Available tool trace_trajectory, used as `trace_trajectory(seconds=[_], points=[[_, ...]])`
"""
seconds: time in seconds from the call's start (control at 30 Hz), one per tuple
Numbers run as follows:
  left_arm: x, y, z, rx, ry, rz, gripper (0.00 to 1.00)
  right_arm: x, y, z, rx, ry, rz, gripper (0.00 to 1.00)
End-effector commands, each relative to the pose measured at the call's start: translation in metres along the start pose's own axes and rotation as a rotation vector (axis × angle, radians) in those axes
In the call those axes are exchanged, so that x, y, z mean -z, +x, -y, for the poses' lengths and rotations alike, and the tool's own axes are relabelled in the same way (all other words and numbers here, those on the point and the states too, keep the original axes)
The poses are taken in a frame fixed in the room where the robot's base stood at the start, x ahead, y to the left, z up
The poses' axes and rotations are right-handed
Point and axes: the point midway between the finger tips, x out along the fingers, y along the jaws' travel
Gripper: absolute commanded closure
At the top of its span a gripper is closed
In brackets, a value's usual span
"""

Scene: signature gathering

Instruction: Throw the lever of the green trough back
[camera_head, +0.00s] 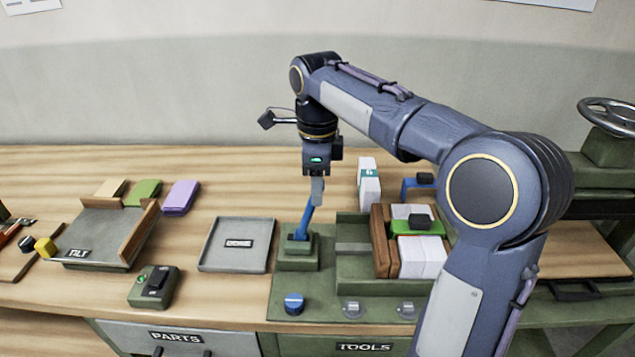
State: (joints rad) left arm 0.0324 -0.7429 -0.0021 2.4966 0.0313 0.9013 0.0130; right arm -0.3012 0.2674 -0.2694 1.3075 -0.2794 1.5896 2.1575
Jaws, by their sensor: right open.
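The green trough (352,285) stands on the bench at the centre right. Its blue lever (304,224) rises from a green block at the trough's left end, its top leaning slightly to the right. My right gripper (317,196) points down at the top of the lever, with its fingers seen edge-on. It is open; whether the fingers touch the lever or straddle it, I cannot tell. Brown blocks and white and green pieces sit in the right part of the trough, partly hidden by my right arm. My left gripper is not in view.
A grey tray marked DONE (210,258) lies left of the lever. Further left are a tilted tray marked TILT (88,252) and a green switch box (154,286). A blue knob (294,303) is in front of the lever. A white stack (369,186) stands behind the trough.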

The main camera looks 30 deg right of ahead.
Motion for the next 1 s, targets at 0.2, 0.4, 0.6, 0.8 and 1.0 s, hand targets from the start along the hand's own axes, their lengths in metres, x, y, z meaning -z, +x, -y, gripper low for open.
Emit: trace_trajectory(seconds=[0.2, 0.4, 0.6, 0.8, 1.0], points=[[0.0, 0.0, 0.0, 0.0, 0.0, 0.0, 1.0, 0.0, 0.0, 0.0, 0.0, 0.0, 0.0, 0.58], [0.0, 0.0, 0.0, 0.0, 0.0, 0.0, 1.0, 0.0, 0.0, 0.0, 0.0, 0.0, 0.0, 0.85], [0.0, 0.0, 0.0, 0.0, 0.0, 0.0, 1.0, 0.0, 0.0, 0.0, 0.0, 0.0, 0.0, 1.0], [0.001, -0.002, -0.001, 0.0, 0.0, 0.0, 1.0, -0.001, -0.002, 0.0, -0.001, -0.001, -0.006, 1.0], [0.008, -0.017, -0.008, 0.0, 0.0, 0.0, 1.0, -0.01, -0.007, 0.0, -0.002, -0.004, -0.064, 1.0]])
